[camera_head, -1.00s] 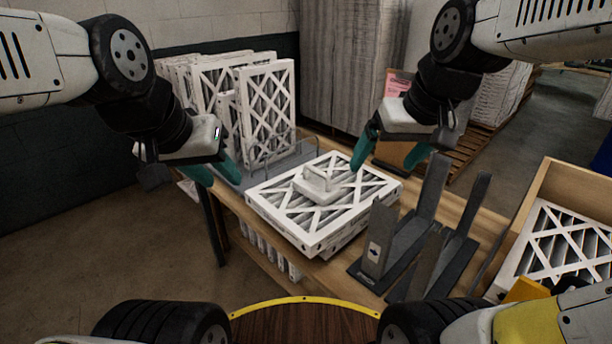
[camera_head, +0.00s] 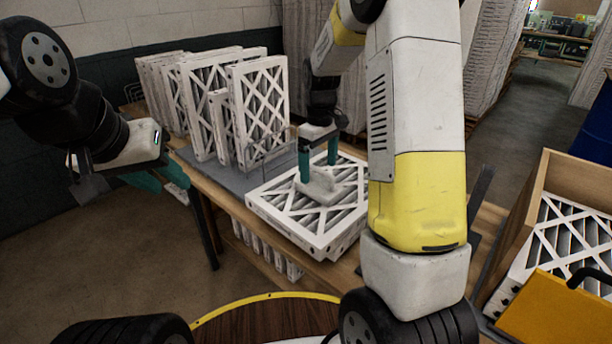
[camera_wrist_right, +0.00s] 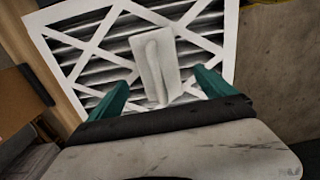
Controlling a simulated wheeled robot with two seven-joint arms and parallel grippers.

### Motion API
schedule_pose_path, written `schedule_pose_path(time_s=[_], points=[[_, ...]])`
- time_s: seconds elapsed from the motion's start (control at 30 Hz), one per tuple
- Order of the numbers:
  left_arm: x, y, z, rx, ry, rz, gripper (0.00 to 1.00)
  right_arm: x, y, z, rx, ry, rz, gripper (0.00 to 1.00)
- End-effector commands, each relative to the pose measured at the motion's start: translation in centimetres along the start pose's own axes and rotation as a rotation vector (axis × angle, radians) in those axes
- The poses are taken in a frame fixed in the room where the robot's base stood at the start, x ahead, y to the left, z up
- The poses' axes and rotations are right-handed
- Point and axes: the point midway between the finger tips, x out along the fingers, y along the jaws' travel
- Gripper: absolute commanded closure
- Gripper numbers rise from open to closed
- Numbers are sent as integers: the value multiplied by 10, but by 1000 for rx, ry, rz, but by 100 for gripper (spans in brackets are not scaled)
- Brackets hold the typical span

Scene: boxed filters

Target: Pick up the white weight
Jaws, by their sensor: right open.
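The white weight (camera_head: 320,188), a flat block with a raised handle, rests on the top filter (camera_head: 285,213) of a small stack on the table. My right gripper (camera_head: 319,164) is over the weight, pointing down, with its teal fingers apart. In the right wrist view the weight (camera_wrist_right: 156,62) and its handle lie between the lines of the two open fingers (camera_wrist_right: 163,90), with visible space at both sides. I cannot tell whether a finger touches it. My left gripper (camera_head: 161,184) hangs at the left, away from the weight; its teal fingers look apart.
Upright filters (camera_head: 258,112) stand in a rack behind the stack. My right arm hides most of the grey metal stand on the right. A wooden crate (camera_head: 560,180) holding filters is at the far right, near a yellow-orange object (camera_head: 550,312).

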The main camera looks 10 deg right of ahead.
Motion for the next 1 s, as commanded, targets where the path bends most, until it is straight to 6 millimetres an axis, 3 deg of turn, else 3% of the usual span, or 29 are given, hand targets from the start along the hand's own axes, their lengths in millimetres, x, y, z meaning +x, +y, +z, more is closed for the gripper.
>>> schedule_pose_path(time_s=[0.4, 0.7, 1.0], points=[[0, 0, 0, 0, 0, 0, 64, 55, 2, 2, 1, -1, -1, 6], [0, 0, 0, 0, 0, 0, 64, 59, 2, 1, 2, 1, 0, 8], [0, 0, 0, 0, 0, 0, 64, 59, 2, 1, 1, 2, 0, 67]])
